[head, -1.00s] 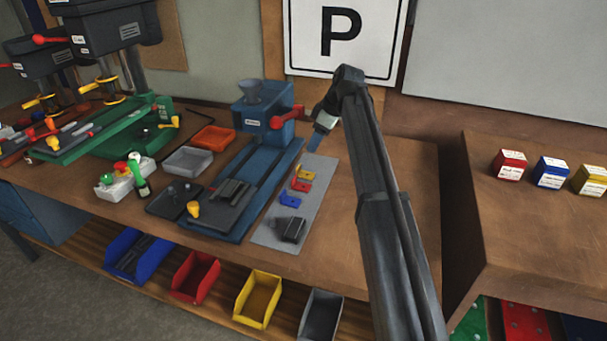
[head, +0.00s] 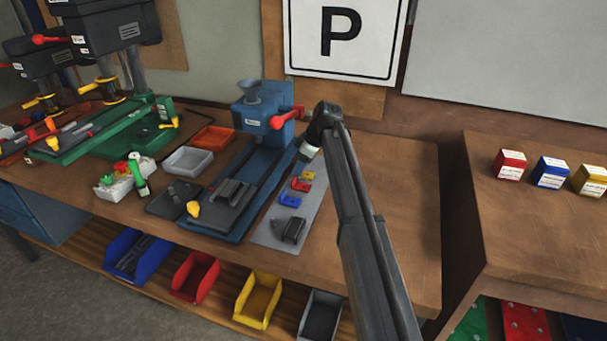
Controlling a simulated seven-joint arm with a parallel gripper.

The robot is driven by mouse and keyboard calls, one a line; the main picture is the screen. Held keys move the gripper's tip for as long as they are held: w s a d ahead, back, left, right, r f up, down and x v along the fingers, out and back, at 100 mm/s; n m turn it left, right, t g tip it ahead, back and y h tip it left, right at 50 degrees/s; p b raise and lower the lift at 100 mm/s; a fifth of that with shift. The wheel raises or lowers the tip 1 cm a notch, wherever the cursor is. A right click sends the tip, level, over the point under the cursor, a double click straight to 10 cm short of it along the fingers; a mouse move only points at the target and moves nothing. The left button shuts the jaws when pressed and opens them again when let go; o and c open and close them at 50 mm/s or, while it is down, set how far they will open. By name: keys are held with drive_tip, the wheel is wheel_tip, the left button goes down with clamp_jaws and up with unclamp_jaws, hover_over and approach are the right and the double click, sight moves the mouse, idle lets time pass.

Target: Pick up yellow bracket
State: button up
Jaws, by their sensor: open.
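The yellow bracket (head: 308,175) lies on a grey plate (head: 264,235) on the workbench, at the far end of a short row. A red bracket (head: 301,185) and a blue bracket (head: 290,200) lie nearer on the same plate. My gripper (head: 304,158) is open and points down just beyond and above the yellow bracket. It looks empty; its fingers are small and partly hidden by the wrist. I cannot tell its exact height above the plate.
A blue machine (head: 263,120) with a red handle stands close left of my gripper. A dark block (head: 290,231) sits at the plate's near end. Open bins, such as the yellow bin (head: 258,297), line the front below. The bench right of my arm is clear.

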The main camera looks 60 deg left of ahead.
drive_tip(key=shift+s+a+f, duration=0.1)
drive_tip(key=shift+f, duration=0.25)
drive_tip(key=shift+c, duration=0.3)
drive_tip(key=c, duration=0.8)
drive_tip(key=shift+o, duration=0.2)
